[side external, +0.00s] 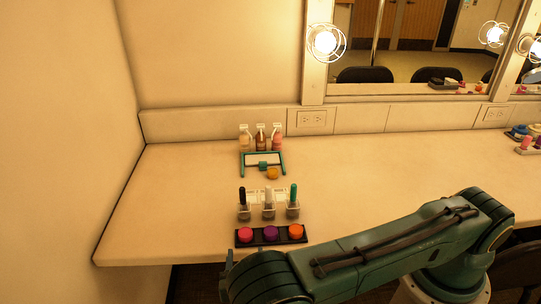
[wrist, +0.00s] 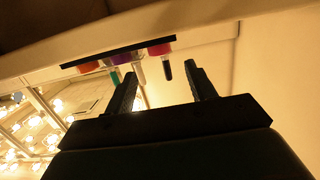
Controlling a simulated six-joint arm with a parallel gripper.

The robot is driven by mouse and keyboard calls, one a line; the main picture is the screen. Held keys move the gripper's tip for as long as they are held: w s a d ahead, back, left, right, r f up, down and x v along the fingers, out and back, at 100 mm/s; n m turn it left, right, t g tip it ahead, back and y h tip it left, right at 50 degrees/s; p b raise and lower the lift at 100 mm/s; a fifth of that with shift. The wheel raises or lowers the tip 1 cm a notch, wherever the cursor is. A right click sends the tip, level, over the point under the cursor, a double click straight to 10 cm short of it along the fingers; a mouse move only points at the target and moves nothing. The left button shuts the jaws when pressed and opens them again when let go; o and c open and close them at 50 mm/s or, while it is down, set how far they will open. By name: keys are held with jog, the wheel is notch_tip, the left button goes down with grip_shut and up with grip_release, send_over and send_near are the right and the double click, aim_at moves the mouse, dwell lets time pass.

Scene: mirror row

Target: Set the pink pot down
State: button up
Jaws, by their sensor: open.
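The pink pot (side external: 245,234) sits at the left end of a black tray (side external: 241,243) near the front edge of the counter. A purple pot (side external: 271,233) and an orange pot (side external: 296,231) sit beside it on the same tray. In the wrist view the pink pot (wrist: 160,49) is at the right end of the tray, above the gap between the fingers and apart from them. My gripper (wrist: 160,75) is open with nothing between its fingers. In the side view my arm hides most of the gripper, which is low at the front of the counter.
Three upright brushes or bottles (side external: 268,210) stand just behind the tray. Farther back are a teal frame (side external: 263,166), a yellow-orange pot (side external: 272,173) and three pump bottles (side external: 261,138). A wall bounds the left.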

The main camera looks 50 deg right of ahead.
jog(key=shift+d+r, duration=0.1)
dwell(0.3)
jog(key=s+d+r+n+g+y, duration=0.1)
jog(key=d+r+g+y, duration=0.4)
jog(key=r, duration=0.6)
jog(key=d+r+g+y, duration=0.1)
jog(key=d+r+g, duration=0.3)
jog(key=d+r, duration=0.5)
jog(key=s+d+r+n+t+y, duration=0.1)
jog(key=s+r+n+y, duration=0.1)
jog(key=s+r, duration=0.4)
jog(key=s+d+r+n+t+y, duration=0.2)
jog(key=s+r+n, duration=0.3)
jog(key=s, duration=0.6)
jog(key=shift+r+y, duration=0.6)
jog(key=shift+r, duration=0.2)
jog(key=shift+o, duration=0.3)
jog(key=shift+s+a+n, duration=0.15)
jog(key=shift+s+n, duration=0.35)
jog(key=shift+s, duration=0.25)
jog(key=shift+o, duration=0.3)
jog(key=shift+w, duration=0.1)
